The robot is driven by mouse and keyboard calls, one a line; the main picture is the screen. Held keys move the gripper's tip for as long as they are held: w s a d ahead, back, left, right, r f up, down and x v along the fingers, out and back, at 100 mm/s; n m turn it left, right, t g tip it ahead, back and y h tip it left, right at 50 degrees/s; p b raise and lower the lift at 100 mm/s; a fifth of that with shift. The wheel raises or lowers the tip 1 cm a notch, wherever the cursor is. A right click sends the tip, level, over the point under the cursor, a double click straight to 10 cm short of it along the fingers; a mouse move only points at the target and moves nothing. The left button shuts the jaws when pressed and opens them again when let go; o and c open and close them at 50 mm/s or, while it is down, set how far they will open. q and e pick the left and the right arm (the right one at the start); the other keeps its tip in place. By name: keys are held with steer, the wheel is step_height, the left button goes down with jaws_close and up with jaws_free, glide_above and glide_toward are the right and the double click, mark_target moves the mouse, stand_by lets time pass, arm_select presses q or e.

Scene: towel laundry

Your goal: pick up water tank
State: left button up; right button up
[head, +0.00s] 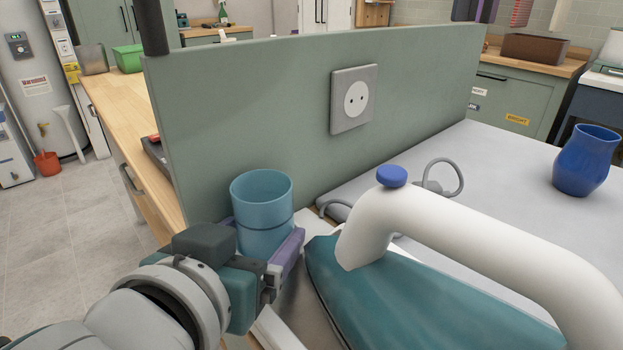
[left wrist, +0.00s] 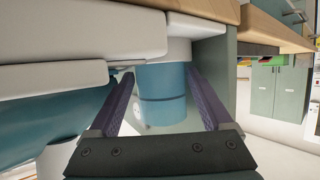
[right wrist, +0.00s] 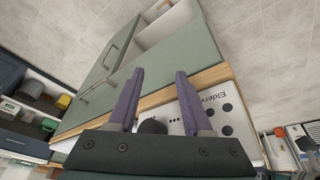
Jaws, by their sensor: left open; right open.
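The water tank, seen as a blue-teal cylinder (head: 262,198), stands upright beside the large teal-and-white iron (head: 430,285). It also shows between the fingers in the left wrist view (left wrist: 162,95). My left gripper (head: 264,236) is open, with one purple finger on each side of the cylinder. I cannot tell whether the fingers touch it. The cylinder's lower part is hidden by the gripper in the head view. My right gripper (right wrist: 158,80) is open and empty in the right wrist view, above a wooden counter edge, and is not in the head view.
A green panel (head: 240,120) with a socket (head: 353,98) rises behind the cylinder. The iron's handle arches close on the right. A blue vase (head: 586,160) stands on the grey surface (head: 500,175). A white item with dark dots (right wrist: 225,115) lies below my right gripper.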

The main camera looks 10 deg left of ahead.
mark_target(251, 211)
arm_select(q)
steer(key=shift+c, duration=0.4)
steer(key=c, duration=1)
steer(key=shift+r, duration=0.1)
steer(key=shift+r+p, duration=0.65)
steer(key=shift+r, duration=1.05)
steer(key=s+a, duration=0.3)
steer(key=s, duration=0.5)
steer(key=s+a+b, duration=0.1)
steer(key=s+a, duration=0.2)
steer(key=s, duration=0.5)
steer(key=shift+s+a, duration=0.35)
